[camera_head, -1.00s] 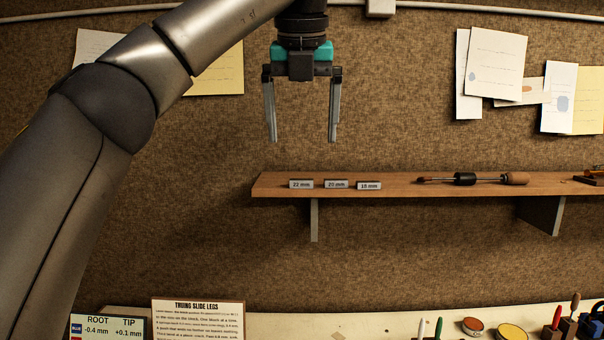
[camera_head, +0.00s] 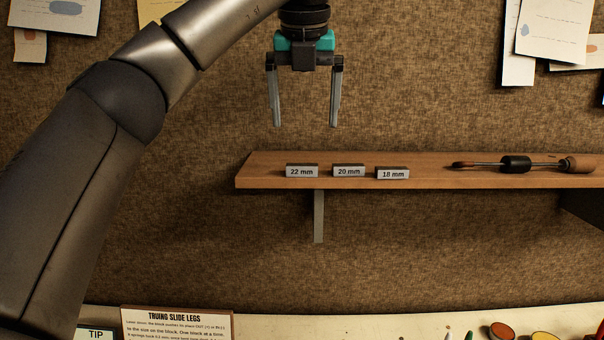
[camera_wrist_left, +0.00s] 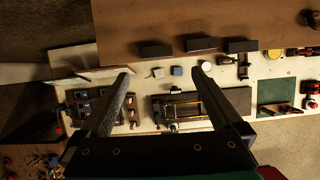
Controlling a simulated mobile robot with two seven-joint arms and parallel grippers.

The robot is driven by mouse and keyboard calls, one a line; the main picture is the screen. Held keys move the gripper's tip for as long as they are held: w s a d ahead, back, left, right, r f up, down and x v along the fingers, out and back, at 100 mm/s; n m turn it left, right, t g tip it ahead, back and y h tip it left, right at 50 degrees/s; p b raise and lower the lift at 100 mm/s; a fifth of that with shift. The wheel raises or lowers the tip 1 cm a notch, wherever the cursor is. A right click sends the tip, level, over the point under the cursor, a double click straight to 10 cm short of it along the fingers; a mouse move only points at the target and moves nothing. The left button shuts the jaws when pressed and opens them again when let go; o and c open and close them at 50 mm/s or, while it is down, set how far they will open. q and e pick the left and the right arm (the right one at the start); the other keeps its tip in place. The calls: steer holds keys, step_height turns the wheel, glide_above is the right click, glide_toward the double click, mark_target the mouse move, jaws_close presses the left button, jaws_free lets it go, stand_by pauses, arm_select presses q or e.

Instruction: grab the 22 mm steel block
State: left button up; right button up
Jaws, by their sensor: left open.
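The 22 mm steel block (camera_head: 302,171) is a small grey block with a printed label. It stands at the left of a row of three on the wooden shelf (camera_head: 400,180). The 20 mm block (camera_head: 348,170) and the 18 mm block (camera_head: 392,173) stand to its right. My left gripper (camera_head: 305,126) points down, open and empty, above the shelf and roughly over the 22 mm block in the picture. In the left wrist view the gripper (camera_wrist_left: 158,72) is open, and the leftmost dark block top (camera_wrist_left: 155,48) lies beyond the fingertips. My right gripper is not in view.
A tool with a wooden handle (camera_head: 577,164) lies on the shelf to the right. Below is a workbench (camera_head: 290,322) with a printed card (camera_head: 177,325) and small items. Papers hang on the wall behind. The shelf between the blocks and the tool is clear.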

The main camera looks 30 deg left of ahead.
mark_target(302, 164)
arm_select(q)
steer(key=x, duration=0.6)
steer(key=a+x, duration=0.1)
steer(key=x, duration=0.2)
steer(key=shift+w+f+p, duration=0.15)
steer(key=shift+f+p, duration=0.05)
steer(key=shift+p, duration=0.2)
steer(key=shift+w+f, duration=0.15)
steer(key=shift+f, duration=0.15)
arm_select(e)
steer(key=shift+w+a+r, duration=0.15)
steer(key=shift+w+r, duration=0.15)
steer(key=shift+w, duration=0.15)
arm_select(q)
steer(key=shift+r, duration=0.1)
steer(key=c, duration=1.5)
